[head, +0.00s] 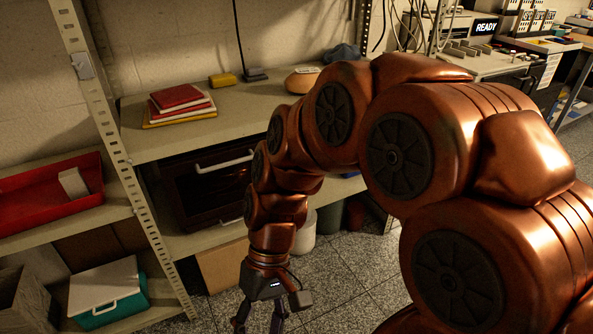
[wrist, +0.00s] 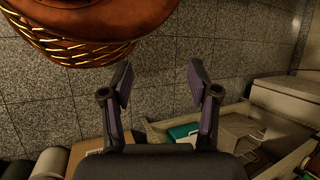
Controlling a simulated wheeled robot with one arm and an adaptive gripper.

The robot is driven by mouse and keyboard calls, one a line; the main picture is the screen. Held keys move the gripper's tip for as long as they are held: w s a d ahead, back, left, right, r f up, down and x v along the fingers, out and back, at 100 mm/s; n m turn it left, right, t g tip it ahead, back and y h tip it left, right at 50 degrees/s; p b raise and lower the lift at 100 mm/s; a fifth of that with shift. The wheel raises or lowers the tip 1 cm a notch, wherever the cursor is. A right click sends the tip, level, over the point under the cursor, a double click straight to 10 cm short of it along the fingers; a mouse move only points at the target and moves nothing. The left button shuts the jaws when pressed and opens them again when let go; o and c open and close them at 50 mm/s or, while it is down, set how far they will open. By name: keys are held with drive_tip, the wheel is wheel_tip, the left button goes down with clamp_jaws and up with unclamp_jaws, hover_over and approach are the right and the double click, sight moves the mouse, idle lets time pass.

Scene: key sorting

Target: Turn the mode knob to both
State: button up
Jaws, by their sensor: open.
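My gripper (head: 259,318) hangs low at the bottom of the head view, in front of the shelving and above the grey speckled floor. In the wrist view my gripper (wrist: 158,88) has its two dark fingers spread apart, with nothing between them but floor tiles behind. A machine with a lit "READY" display (head: 486,27) stands on the bench at the far top right of the head view, well away from my gripper. I cannot make out a mode knob in either view.
The shelf unit (head: 140,148) carries stacked books (head: 182,103) and a yellow block (head: 222,80). A dark oven-like box (head: 205,190) sits below. A red bin (head: 45,195) and a teal-and-white cooler (head: 108,295) are at left. Open floor (head: 350,265) lies right of my gripper.

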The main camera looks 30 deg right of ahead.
drive_tip(key=w+a+r+m+t+y, duration=0.1)
drive_tip(key=w+a+y, duration=0.15)
drive_tip(key=w, duration=0.45)
drive_tip(key=w+a+r+t+y, duration=0.1)
drive_tip(key=w+y, duration=0.3)
drive_tip(key=w, duration=0.2)
drive_tip(key=w+d+m+t+y+p, duration=0.1)
drive_tip(key=w+d+m+t+y, duration=0.1)
drive_tip(key=w+d+t, duration=0.45)
drive_tip(key=w+d+m+t+y+p, duration=0.1)
drive_tip(key=w+d+m+y, duration=0.15)
drive_tip(key=w, duration=0.65)
drive_tip(key=w+d+f+m+t+h, duration=0.2)
drive_tip(key=w+d+t, duration=0.2)
drive_tip(key=d, duration=0.4)
drive_tip(key=w+d+f+m+t+h, duration=0.1)
drive_tip(key=w+d+f+m+t, duration=0.2)
drive_tip(key=d, duration=0.5)
drive_tip(key=d+f+m+t+h, duration=0.2)
drive_tip(key=d+f+t+h, duration=0.15)
drive_tip(key=d, duration=0.55)
drive_tip(key=d+f+m+t+h, duration=0.2)
drive_tip(key=d+f+m+h, duration=0.15)
drive_tip(key=d, duration=0.45)
drive_tip(key=x, duration=0.8)
drive_tip(key=shift+d+n, duration=0.15)
drive_tip(key=shift+n, duration=0.25)
drive_tip(key=shift+r, duration=0.15)
